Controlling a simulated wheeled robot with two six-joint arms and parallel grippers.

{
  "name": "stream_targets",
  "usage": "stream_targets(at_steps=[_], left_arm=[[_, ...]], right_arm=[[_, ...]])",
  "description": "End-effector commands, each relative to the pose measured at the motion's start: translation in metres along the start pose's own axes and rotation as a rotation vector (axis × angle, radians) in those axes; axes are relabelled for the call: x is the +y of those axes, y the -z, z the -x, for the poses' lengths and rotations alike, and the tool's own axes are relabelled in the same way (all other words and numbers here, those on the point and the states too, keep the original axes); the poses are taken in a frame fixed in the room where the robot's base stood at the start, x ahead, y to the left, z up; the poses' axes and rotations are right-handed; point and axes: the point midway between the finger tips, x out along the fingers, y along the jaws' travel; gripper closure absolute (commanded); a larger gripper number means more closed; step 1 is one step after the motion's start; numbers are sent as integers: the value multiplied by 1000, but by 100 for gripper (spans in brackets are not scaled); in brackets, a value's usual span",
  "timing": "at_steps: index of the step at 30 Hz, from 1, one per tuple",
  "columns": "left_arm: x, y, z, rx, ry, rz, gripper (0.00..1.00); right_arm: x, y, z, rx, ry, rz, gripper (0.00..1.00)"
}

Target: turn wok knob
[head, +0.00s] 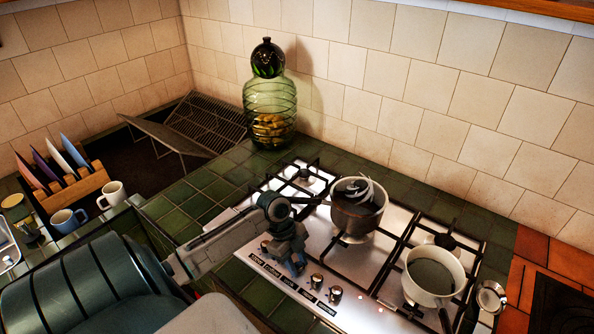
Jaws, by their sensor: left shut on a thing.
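The hob (330,256) is a steel stove top with black grates and a row of knobs along its front edge. My left gripper (293,266) reaches in from the left and points down at this row. It is shut on a knob that it mostly hides. Two knobs, a nearer one (316,281) and another (335,294), stand free to its right, and one (265,247) shows to its left. The labels below the knobs are too small to read surely, so I cannot tell which is the wok knob. My right gripper is not in view.
A green glass jar (268,100) stands by the tiled wall. Mugs (68,221) and a wooden rack (76,191) are at left. Green tiles left of the hob are clear.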

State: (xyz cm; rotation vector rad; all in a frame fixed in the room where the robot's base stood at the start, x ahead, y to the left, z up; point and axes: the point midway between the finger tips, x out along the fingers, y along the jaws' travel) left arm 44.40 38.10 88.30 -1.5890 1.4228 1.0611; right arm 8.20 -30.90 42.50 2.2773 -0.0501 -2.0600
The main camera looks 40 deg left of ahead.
Motion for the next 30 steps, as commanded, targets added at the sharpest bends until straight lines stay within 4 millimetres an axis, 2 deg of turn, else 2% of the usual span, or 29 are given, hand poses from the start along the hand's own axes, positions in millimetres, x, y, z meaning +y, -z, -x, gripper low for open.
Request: stream_targets(at_steps=[8, 9, 12, 23, 26, 30], left_arm=[[0, 0, 0, -2, 0, 0, 93], [0, 0, 0, -2, 0, 0, 68], [0, 0, 0, -1, 0, 0, 48], [0, -1, 3, -2, 1, 0, 48], [-1, -2, 12, -4, 2, -1, 48], [-1, -3, 33, -7, 3, -2, 48]], right_arm=[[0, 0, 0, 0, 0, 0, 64], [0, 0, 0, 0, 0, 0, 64], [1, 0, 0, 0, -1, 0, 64], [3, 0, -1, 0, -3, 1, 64], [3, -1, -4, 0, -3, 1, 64], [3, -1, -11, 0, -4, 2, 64]])
